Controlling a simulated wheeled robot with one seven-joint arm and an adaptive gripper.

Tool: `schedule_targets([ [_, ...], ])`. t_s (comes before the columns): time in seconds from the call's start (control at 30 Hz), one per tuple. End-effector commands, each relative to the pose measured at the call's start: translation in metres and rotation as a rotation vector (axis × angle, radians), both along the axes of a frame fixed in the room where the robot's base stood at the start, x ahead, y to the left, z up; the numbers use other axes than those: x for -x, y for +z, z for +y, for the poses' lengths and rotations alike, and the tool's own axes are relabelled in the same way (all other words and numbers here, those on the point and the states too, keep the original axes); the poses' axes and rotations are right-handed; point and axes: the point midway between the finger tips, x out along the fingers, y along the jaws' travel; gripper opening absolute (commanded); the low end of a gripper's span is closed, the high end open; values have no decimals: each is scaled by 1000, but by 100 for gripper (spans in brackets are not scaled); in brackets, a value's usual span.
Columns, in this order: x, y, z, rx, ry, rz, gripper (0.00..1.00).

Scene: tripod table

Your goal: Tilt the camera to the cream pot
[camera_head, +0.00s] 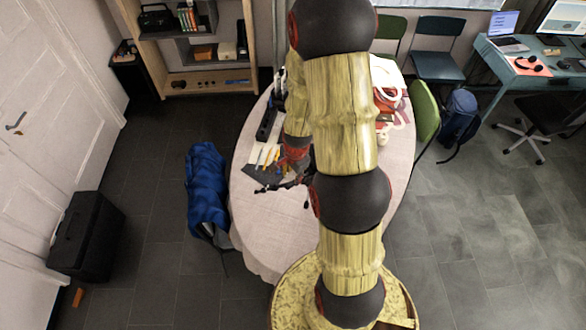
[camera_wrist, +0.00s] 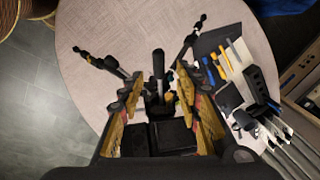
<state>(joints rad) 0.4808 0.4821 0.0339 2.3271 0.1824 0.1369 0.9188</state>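My gripper (camera_wrist: 157,90) points down over the round-ended table. Its two wood-patterned fingers stand apart. A black tripod-like device (camera_wrist: 158,66) shows between and beyond them, with dark rods spreading left and right over the cloth; I cannot tell whether the fingers touch it. In the head view my gripper (camera_head: 292,172) is near the table's left side, partly hidden by my arm. A small cream-coloured thing (camera_head: 383,134) shows just right of my arm on the table; it is partly hidden and I cannot tell if it is the cream pot. It is not visible in the wrist view.
The table (camera_head: 260,232) has bare cloth at its front left. A dark mat with several yellow and blue tools (camera_wrist: 222,62) lies right of my gripper in the wrist view. A white and red item (camera_head: 387,95) stands at the back right. A green chair (camera_head: 425,115) adjoins the right edge.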

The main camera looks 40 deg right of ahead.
Motion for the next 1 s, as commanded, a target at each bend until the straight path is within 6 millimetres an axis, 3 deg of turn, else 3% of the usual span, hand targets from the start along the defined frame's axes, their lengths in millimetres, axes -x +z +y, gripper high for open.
schedule_targets([
  [0.13, 4, 26, 1, 1, 0, -2, 34],
  [0.37, 8, 49, 3, 0, 0, 0, 34],
  [1.0, 9, 53, 3, -1, -1, 2, 34],
])
